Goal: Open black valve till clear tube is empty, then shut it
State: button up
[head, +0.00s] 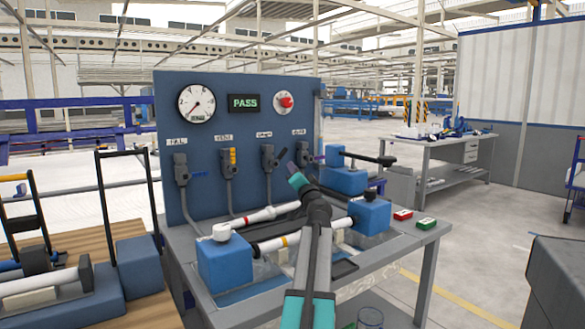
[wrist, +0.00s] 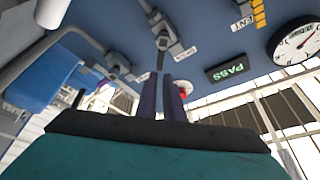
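The black valve (head: 268,157) is the third along the blue panel, its black handle angled up to the right. My gripper (head: 289,167) is right beside that handle, pointing up and left at the panel. In the wrist view, two dark fingers (wrist: 163,88) are close together, with a valve body (wrist: 163,41) just beyond their tips. A dark bar runs from that valve toward the narrow gap. I cannot tell whether the fingers grip it. A clear cylinder (head: 370,318) is cut off at the bottom edge. I cannot tell whether it is the clear tube or its level.
Other valves have blue (head: 199,175), yellow (head: 233,156) and purple (head: 318,158) handles. The panel carries a gauge (head: 196,103), a PASS display (head: 244,103) and a red knob (head: 286,101). Pipes and blue blocks (head: 226,263) crowd the bench under my arm.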

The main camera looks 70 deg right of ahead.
jog(key=shift+w+m, duration=0.1)
jog(key=shift+m, duration=0.7)
grip_shut()
notch_tip(320, 180, down, 3)
jog(key=w+d+m+g+y+p, duration=0.1)
jog(key=d+m+y+p, duration=0.2)
jog(key=m+p, duration=0.9)
jog(key=s+d+r+m+g+y+p, duration=0.1)
jog(key=r+p, duration=0.4)
jog(key=p, duration=2.1)
jog(key=s+m+g+y, duration=0.1)
jog(key=s+m, duration=0.1)
jog(key=shift+s+d+r, duration=0.15)
jog(key=shift+s+d, duration=0.05)
jog(key=shift+s, duration=0.1)
jog(key=shift+w+d, duration=0.1)
jog(key=shift+d, duration=0.05)
